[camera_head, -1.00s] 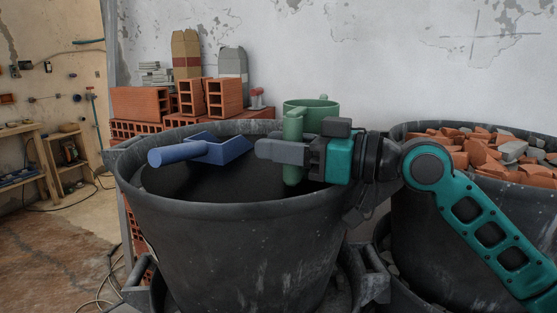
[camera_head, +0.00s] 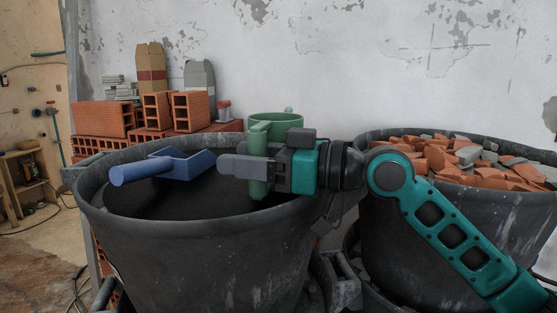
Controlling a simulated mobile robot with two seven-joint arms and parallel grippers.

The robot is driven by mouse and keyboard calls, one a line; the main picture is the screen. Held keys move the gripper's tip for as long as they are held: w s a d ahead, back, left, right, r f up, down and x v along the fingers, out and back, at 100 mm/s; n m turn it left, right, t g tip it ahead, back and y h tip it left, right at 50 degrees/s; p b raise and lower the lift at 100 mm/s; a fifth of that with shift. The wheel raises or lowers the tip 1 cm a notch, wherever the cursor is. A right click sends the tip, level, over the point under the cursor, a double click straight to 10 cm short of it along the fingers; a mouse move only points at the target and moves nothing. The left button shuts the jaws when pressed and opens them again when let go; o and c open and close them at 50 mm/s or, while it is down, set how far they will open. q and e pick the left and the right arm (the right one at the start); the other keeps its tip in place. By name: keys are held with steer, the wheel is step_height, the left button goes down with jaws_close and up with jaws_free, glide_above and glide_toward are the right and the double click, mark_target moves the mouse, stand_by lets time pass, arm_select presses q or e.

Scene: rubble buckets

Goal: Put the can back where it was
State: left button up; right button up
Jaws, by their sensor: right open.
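The green can (camera_head: 282,125) is at the back rim of the left dark bucket (camera_head: 200,250), with its upright green handle (camera_head: 259,188) toward me. My right gripper (camera_head: 245,168) reaches in from the right over this bucket, pointing left. Its jaws are open around or beside the handle; whether they touch it I cannot tell. The gripper hides the handle's middle and much of the can's lower body, so I cannot see what the can rests on. My left gripper is not in view.
A blue scoop (camera_head: 165,166) lies across the left bucket's opening. The right bucket (camera_head: 430,240) is full of brick rubble (camera_head: 470,158). Open floor shows at the far left.

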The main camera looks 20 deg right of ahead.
arm_select(q)
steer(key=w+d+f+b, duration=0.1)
steer(key=b, duration=0.2)
arm_select(e)
steer(key=v, duration=1.2)
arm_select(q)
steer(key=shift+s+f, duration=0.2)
arm_select(e)
steer(key=shift+a, duration=0.1)
